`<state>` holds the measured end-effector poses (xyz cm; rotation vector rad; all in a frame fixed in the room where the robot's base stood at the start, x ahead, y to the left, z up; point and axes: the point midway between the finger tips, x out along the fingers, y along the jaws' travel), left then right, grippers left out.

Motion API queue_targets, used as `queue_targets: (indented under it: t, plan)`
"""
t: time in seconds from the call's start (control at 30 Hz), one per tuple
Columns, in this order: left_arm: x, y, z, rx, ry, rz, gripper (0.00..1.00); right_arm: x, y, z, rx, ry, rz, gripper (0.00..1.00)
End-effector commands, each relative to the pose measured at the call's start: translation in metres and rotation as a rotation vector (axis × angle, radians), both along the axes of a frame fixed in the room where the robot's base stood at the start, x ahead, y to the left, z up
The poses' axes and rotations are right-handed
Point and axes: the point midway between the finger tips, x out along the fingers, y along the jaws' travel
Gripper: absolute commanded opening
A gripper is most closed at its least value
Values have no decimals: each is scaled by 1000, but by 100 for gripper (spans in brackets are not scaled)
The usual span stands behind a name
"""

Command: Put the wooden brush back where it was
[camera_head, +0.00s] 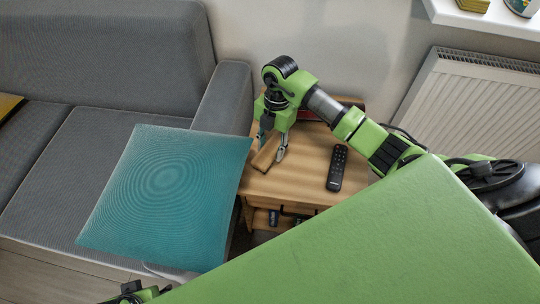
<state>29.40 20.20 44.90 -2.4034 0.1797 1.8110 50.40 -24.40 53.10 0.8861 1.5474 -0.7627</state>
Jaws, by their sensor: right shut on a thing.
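The wooden brush (265,158) is a brown block at the left side of the small wooden side table (300,179). My right gripper (273,148) points down over the table's left part and is shut on the brush. The brush looks slightly tilted. I cannot tell whether it touches the tabletop.
A black remote (337,168) lies on the table, right of the brush. A teal cushion (165,195) is left of the table, by the grey sofa (95,137). Dark items sit on the table's lower shelf. A white radiator (478,105) stands at the right.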

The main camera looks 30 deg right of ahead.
Motion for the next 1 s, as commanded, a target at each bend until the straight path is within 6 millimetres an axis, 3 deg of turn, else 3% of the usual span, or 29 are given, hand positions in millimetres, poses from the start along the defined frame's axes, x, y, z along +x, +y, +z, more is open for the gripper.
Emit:
queue_targets:
  t: [0.37,0.8,0.83,0.87,1.0]
  plan:
    - [-6,2,37,0,-20,2,40,0,1,-41,1,0,0,18]
    - [-8,2,43,-1,-21,3,40,0,0,-47,0,0,2,18]
    - [-8,2,44,-1,-22,3,40,0,0,-46,0,0,2,43]
    - [-7,2,44,-1,-22,3,40,0,0,-46,0,0,2,51]
    - [-8,2,44,-1,-21,3,40,0,0,-46,0,0,2,52]
